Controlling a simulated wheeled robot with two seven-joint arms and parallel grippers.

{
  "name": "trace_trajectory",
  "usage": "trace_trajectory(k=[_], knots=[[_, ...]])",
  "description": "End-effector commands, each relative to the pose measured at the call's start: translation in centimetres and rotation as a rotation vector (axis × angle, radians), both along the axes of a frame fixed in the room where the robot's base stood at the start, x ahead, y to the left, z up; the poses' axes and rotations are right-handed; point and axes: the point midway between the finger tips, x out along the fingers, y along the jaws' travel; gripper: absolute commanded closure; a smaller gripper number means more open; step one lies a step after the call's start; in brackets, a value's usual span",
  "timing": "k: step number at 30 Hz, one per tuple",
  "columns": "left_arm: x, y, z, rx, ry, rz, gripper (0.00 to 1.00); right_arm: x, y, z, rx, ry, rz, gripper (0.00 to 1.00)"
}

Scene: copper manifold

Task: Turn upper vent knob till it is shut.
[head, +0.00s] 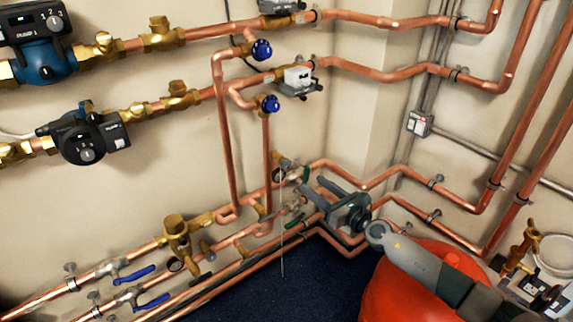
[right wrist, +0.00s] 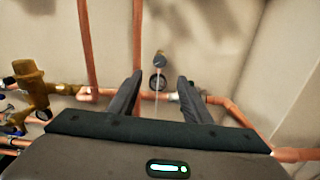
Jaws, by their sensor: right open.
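A small grey-brass vent fitting (head: 283,160) sits on the upper of the low copper pipes near the wall corner. I take its end to be the upper vent knob (right wrist: 160,58), seen ahead between my fingers in the right wrist view. A dark round gauge-like part (right wrist: 158,82) is just below it. A thin pale line (head: 282,235) runs down from there, perhaps a trickle. My right gripper (head: 311,187) is open and empty, to the right of and apart from the fitting; its fingers (right wrist: 160,80) flank it in the wrist view. My left gripper is out of view.
Blue valve knobs (head: 261,50) are on pipes above. Blue-lever valves (head: 137,273) and a brass fitting (head: 177,232) lie left. A red tank (head: 400,288) stands below my right arm. Pipes run close around the gripper; the dark floor (head: 265,290) is clear.

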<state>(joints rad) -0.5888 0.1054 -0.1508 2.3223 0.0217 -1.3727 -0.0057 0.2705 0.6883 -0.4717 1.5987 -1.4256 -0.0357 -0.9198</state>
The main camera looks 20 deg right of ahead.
Motion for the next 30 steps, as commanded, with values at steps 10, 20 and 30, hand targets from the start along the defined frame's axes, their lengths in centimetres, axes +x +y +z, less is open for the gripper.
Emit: trace_trajectory(k=[10,20,30], knots=[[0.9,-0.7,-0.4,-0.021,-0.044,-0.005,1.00,5.8,2.2,0.0,0.003,-0.001,0.001,0.55],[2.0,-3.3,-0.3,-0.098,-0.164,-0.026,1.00,11.1,4.1,-0.2,0.002,-0.002,0.001,0.55],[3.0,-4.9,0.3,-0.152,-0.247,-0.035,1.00,13.8,5.0,-0.1,0.001,0.000,0.000,0.55]])
